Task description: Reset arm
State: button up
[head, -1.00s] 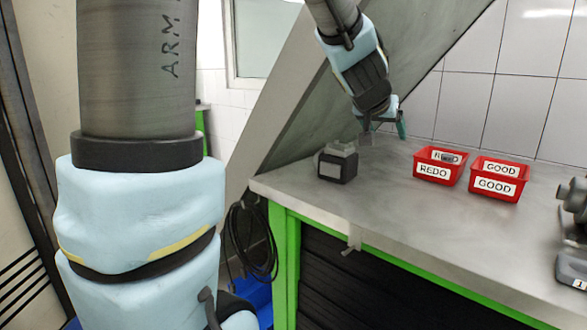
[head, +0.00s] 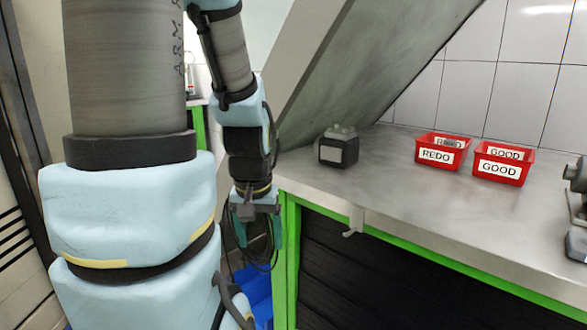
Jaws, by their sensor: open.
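My gripper (head: 258,240) hangs at the end of my arm, pointing down, left of the workbench's left edge. Its teal fingers stand apart with nothing seen between them. Black cables hang just behind it and partly blend with it. My arm comes down from the top of the picture, close beside my large grey and light blue link at the left.
A metal-topped bench (head: 400,205) with a green frame fills the right. On it stand a dark box (head: 338,150), a red REDO bin (head: 440,155), a red GOOD bin (head: 500,168) and grey machinery (head: 576,205) at the right edge. A blue container (head: 254,290) is below my gripper.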

notch_tip(320, 180, down, 5)
jog(key=b, duration=0.4)
notch_tip(320, 180, up, 14)
jog(key=p, duration=1.4)
jog(key=shift+s+g+p, duration=0.3)
jog(key=shift+s, duration=0.15)
